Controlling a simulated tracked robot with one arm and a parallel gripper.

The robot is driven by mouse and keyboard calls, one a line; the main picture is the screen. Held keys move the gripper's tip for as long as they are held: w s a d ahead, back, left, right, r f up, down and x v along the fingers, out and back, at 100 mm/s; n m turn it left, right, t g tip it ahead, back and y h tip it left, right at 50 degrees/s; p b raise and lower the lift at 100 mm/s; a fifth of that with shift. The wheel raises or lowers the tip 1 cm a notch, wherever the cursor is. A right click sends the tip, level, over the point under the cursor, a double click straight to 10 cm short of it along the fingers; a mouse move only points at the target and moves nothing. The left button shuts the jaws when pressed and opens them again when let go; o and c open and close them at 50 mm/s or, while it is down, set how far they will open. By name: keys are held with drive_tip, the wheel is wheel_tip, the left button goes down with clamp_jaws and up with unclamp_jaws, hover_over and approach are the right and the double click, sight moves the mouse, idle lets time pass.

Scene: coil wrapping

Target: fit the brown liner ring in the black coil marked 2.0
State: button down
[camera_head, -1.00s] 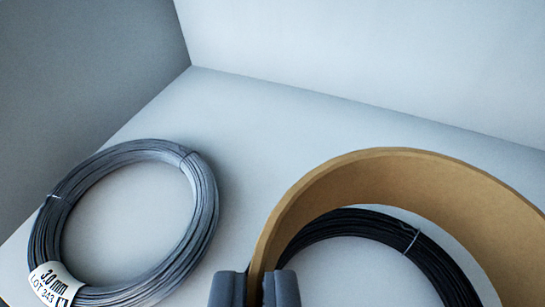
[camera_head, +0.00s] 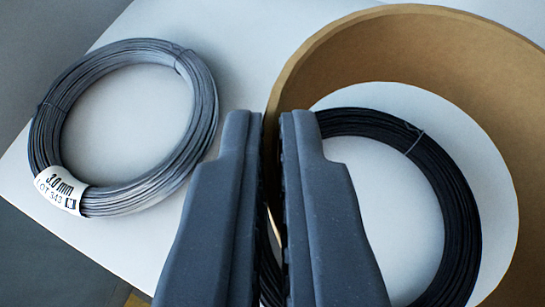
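The brown liner ring (camera_head: 350,65) is at the right, its wide wall close to the camera. My gripper (camera_head: 272,125) is shut on the ring's left wall, which passes between the two dark fingertips. The black coil (camera_head: 445,190) lies on the white surface and shows through the ring's opening. The ring looks larger than the coil and appears to be held above it; the exact gap cannot be told. My fingers hide the coil's left side. No 2.0 label shows on it.
A grey coil (camera_head: 205,110) with a white label reading 3.0 mm (camera_head: 58,190) lies flat at the left. White surface (camera_head: 235,45) is bare between the coils toward the back. The white surface's edge (camera_head: 75,240) runs along the lower left.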

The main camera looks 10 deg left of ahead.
drive_tip(key=shift+r+p, duration=0.1)
drive_tip(key=shift+p, duration=0.6)
drive_tip(key=shift+s+f, duration=0.1)
drive_tip(key=shift+f, duration=0.2)
drive_tip(key=shift+f+b, duration=1.55)
drive_tip(key=shift+f, duration=1.15)
drive_tip(key=shift+p, duration=0.5)
drive_tip(key=shift+f+b, duration=0.85)
drive_tip(key=shift+f, duration=0.85)
drive_tip(key=c, duration=1.6)
unclamp_jaws()
drive_tip(key=shift+o, duration=0.2)
drive_tip(key=shift+s, duration=0.1)
drive_tip(key=a+b+v, duration=0.1)
drive_tip(key=b+v, duration=0.1)
drive_tip(key=v, duration=1.1)
drive_tip(key=shift+s+d+r, duration=0.2)
drive_tip(key=shift+d, duration=0.05)
